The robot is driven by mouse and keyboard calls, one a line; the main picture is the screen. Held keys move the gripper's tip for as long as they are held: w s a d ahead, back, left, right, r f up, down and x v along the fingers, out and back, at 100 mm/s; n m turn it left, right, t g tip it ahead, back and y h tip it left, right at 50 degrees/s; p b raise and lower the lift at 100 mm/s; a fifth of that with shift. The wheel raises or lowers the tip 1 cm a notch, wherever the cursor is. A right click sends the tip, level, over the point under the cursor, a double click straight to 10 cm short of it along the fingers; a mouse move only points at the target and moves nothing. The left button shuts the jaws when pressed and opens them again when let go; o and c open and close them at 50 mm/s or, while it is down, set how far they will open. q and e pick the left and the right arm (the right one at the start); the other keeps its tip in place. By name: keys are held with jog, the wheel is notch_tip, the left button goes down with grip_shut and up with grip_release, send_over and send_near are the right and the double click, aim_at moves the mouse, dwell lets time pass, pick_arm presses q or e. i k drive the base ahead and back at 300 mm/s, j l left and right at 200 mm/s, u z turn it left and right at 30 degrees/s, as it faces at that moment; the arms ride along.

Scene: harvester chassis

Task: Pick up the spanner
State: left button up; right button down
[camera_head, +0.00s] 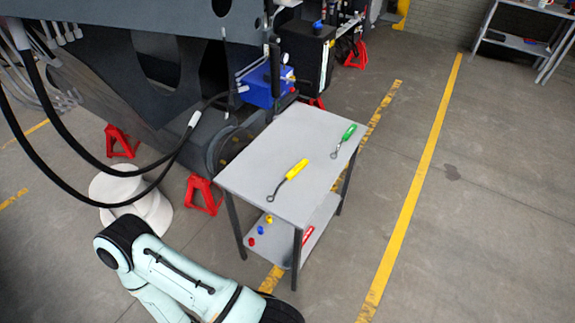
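Two spanner-like tools lie on top of a grey two-shelf table in the middle of the view. The nearer tool (295,171) has a yellow handle and a dark metal end pointing to the lower left. I cannot tell which one the task means. Part of a pale green arm of mine shows at the lower left, short of the table. Neither gripper is in view.
Small red, blue and yellow items (260,230) and a red item (308,236) sit on the lower shelf. The harvester chassis (120,60) with hanging black hoses, red stands (204,195) and a white round object (130,198) are left. Floor to the right is clear.

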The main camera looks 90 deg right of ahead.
aim_at(290, 175)
jog(key=z, duration=1.75)
jog(key=i+j, duration=0.05)
jog(key=j, duration=0.05)
